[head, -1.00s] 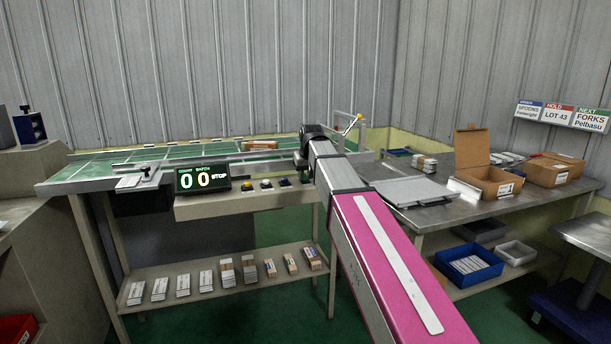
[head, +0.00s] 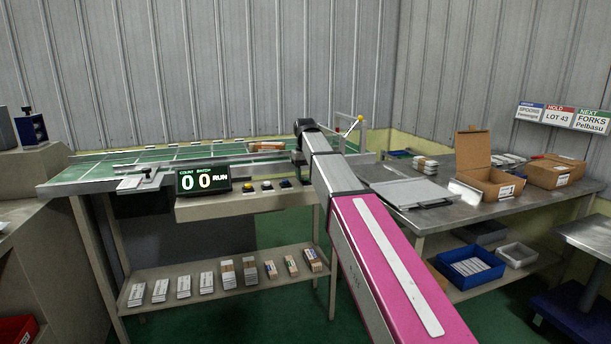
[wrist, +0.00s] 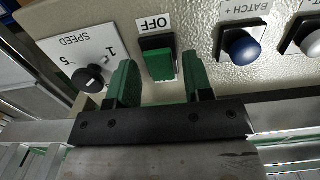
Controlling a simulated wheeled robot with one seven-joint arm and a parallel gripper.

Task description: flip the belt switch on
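The belt switch (wrist: 161,65) is a green rocker on the panel, under a label reading OFF (wrist: 154,23) upside down in the wrist view. My gripper (wrist: 159,60) is open, its two green fingers apart on either side of the switch. Nothing is held between them; whether a finger touches the switch I cannot tell. The switch is hidden behind my arm in the head view. The green belt (head: 92,171) carries a wrapped bundle (head: 266,146).
A speed knob (wrist: 90,78) sits beside one finger. A blue batch button (wrist: 241,47) and another button (wrist: 311,43) are on the other side. A steel table (head: 404,209) with open cartons (head: 488,180) stands at right.

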